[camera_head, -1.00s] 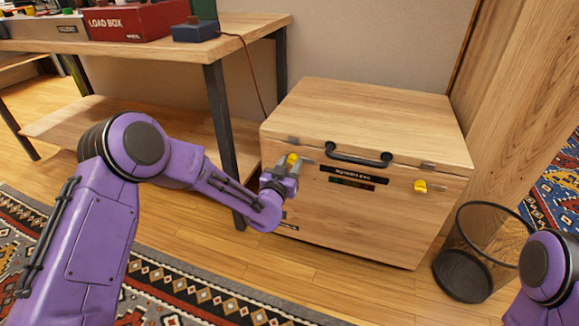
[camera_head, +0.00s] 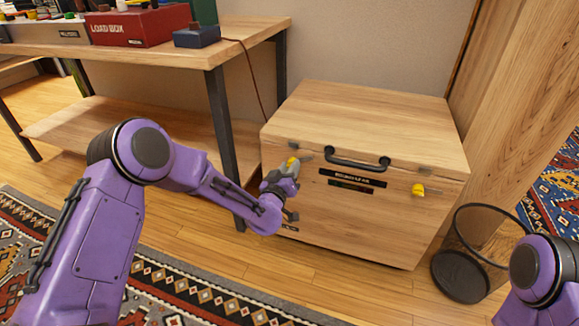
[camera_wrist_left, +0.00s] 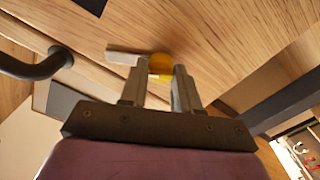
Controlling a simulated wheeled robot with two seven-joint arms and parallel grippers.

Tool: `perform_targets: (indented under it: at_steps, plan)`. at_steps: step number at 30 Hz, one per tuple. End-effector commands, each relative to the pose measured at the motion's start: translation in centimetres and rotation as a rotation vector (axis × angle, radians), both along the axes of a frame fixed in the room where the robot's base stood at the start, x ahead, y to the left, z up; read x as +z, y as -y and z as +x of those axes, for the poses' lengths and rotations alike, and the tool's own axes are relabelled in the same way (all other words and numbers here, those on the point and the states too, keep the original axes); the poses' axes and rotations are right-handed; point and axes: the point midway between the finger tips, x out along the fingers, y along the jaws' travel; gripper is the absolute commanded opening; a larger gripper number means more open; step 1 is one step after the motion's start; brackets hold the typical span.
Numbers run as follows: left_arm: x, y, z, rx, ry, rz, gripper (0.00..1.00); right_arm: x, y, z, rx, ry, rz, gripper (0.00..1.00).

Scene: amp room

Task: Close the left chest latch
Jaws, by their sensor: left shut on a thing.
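The wooden chest (camera_head: 365,110) stands on the floor with its lid down and a dark handle (camera_head: 357,162) on its front. My left gripper (camera_head: 289,166) is at the chest's left front, shut on the yellow left latch (camera_head: 292,161). In the left wrist view the gripper (camera_wrist_left: 160,80) has its fingers around the yellow latch (camera_wrist_left: 160,68), with a grey metal bar beside it. The fingers partly hide the latch. The right latch (camera_head: 418,190), also yellow, sits on the right of the chest front. My right arm shows at the lower right, but its gripper is out of view.
A wooden workbench (camera_head: 150,45) with a red load box (camera_head: 137,26) stands left of the chest. A wire waste basket (camera_head: 487,240) is at the chest's right. A wooden post (camera_head: 525,90) rises behind it. Patterned rugs lie on the floor.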

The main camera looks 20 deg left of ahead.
Motion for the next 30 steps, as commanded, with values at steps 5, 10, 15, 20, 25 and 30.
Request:
perform_targets:
  at_steps: [5, 10, 15, 20, 25, 30]
  plan:
    - [0.0, 0.0, -0.1, 0.000, -0.009, -0.165, 0.01, 0.8, 0.2, 0.4, -0.038, 0.050, -0.018, 0.49]
    - [-0.1, 0.0, -0.1, 0.000, -0.015, -0.326, 0.01, 1.2, 0.2, 0.5, -0.037, 0.050, -0.019, 0.49]
    - [-0.1, 0.0, -0.1, 0.001, -0.021, -0.489, 0.01, 1.4, 0.2, 0.5, -0.036, 0.050, -0.019, 0.49]
    - [-0.2, 0.0, -0.1, 0.001, -0.026, -0.639, 0.01, 1.6, 0.2, 0.5, -0.035, 0.050, -0.020, 0.49]
    - [-0.2, 0.0, -0.1, 0.001, -0.031, -0.792, 0.01, 1.6, 0.2, 0.5, -0.035, 0.050, -0.020, 0.49]
    - [-0.2, 0.0, -0.1, 0.000, -0.036, -0.922, 0.01, 1.6, 0.2, 0.5, -0.035, 0.050, -0.020, 0.49]
